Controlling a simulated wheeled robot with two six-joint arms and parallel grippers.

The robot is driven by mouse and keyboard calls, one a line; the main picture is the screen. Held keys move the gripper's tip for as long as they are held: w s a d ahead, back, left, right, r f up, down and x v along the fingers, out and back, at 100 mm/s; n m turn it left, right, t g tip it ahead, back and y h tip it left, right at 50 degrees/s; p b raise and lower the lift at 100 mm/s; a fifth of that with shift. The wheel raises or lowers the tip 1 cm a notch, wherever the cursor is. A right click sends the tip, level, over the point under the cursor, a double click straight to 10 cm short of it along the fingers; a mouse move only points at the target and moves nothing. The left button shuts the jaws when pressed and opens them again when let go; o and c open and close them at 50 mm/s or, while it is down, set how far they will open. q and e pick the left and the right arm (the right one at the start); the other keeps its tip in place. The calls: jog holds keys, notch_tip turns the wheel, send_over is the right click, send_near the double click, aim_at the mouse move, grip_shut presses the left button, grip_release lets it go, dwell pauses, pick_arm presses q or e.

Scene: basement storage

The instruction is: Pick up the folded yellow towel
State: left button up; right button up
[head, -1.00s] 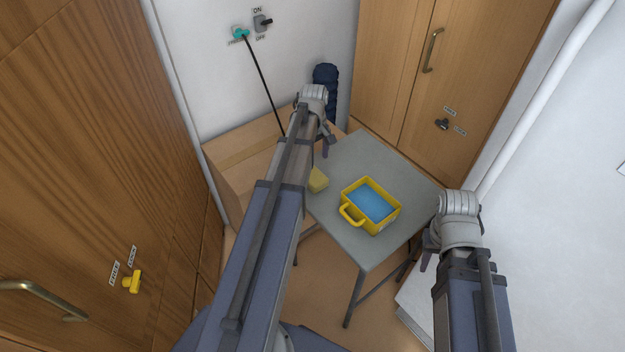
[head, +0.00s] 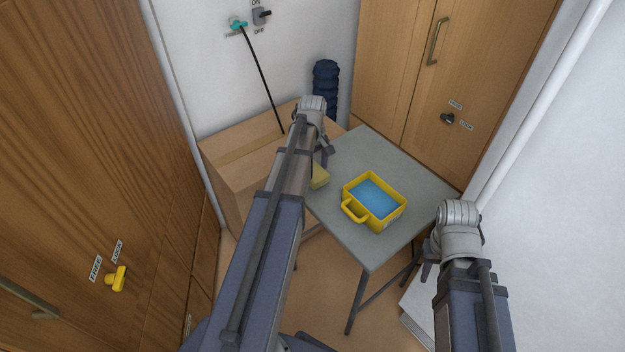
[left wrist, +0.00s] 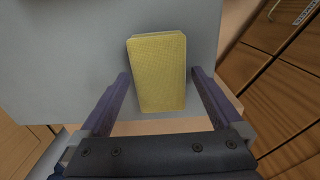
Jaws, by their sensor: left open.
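The folded yellow towel (head: 320,177) lies on the grey table near its left edge, partly hidden by my left arm in the head view. In the left wrist view the towel (left wrist: 160,80) is a flat yellow block, lying lengthwise between the fingers. My left gripper (left wrist: 160,73) is open, with one finger on each side of the towel and a gap to each. The towel's far end reaches beyond the fingertips. In the head view my left gripper (head: 325,152) is mostly hidden behind its wrist. My right gripper (head: 429,262) hangs off the table's right side; its opening is unclear.
A yellow bin (head: 353,212) with a blue inside stands beside the towel on the grey table (head: 374,252). A cardboard box (head: 228,168) is behind and left. A dark blue rolled object (head: 326,82) stands against the wall. Wooden cabinets (head: 475,75) flank the corner.

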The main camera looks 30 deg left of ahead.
pick_arm(q)
jog(key=shift+f, duration=0.55)
jog(key=shift+r, duration=0.1)
pick_arm(e)
jog(key=shift+f, duration=0.45)
pick_arm(q)
jog(key=c, duration=1.2)
jog(key=shift+r, duration=0.15)
pick_arm(e)
jog(key=shift+r, duration=0.2)
